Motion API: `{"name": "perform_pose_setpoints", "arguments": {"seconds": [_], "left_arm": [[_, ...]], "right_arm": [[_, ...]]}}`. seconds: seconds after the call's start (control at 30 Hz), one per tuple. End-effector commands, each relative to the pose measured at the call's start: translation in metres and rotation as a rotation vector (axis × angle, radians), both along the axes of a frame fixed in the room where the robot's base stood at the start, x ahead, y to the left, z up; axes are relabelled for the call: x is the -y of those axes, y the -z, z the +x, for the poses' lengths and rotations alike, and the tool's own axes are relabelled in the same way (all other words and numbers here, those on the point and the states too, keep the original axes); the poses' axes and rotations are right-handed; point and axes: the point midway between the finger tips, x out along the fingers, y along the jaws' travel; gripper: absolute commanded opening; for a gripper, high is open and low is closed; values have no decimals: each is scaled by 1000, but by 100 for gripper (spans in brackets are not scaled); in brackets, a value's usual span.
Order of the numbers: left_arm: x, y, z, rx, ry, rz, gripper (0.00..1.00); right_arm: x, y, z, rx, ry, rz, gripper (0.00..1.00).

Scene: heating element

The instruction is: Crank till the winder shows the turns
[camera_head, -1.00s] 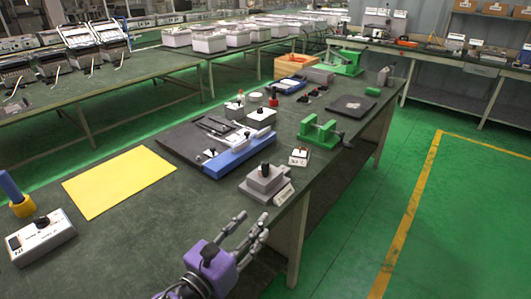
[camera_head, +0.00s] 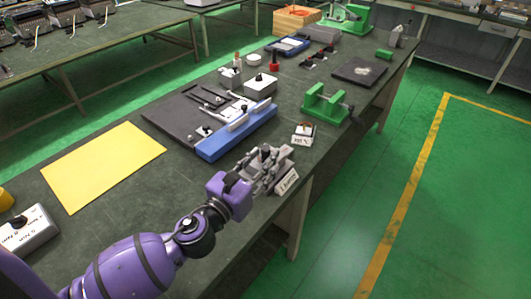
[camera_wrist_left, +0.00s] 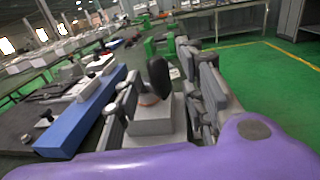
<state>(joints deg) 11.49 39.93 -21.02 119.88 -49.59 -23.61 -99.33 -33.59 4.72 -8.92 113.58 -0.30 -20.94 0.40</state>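My left gripper (camera_head: 272,168) is at the grey block with a black knob, near the table's front edge. In the left wrist view the black knob (camera_wrist_left: 158,78) stands upright on the pale block (camera_wrist_left: 152,118). The gripper's fingers (camera_wrist_left: 165,95) are spread on either side of it, with a gap visible to the right finger; contact on the left is unclear. A green frame with a side crank (camera_head: 326,104) stands farther along the table. A larger green machine (camera_head: 346,17) stands at the far end. I cannot tell which is the winder, and no turn reading is legible. My right gripper is out of view.
A blue bar (camera_head: 236,132) and dark board (camera_head: 170,117) lie behind the gripper. A small white switch box (camera_head: 303,134) stands beyond it. A yellow sheet (camera_head: 103,164) lies left. A black mat (camera_head: 359,71) lies farther back. Open floor (camera_head: 470,190) is right.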

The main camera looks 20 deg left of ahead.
Motion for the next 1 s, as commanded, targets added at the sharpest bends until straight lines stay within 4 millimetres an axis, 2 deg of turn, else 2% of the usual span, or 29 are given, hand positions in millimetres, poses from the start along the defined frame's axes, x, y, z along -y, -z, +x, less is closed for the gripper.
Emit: {"name": "perform_pose_setpoints", "arguments": {"seconds": [0.1,0.2,0.5,0.8,1.0], "left_arm": [[3,-2,15,3,0,-1,37],[5,-1,21,2,0,-1,37],[6,0,23,0,0,-1,37],[6,0,23,0,0,-1,0],[6,0,23,0,0,0,0]], "right_arm": [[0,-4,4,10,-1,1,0],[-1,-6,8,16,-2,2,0],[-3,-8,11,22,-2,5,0],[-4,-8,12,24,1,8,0],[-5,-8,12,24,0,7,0]]}}
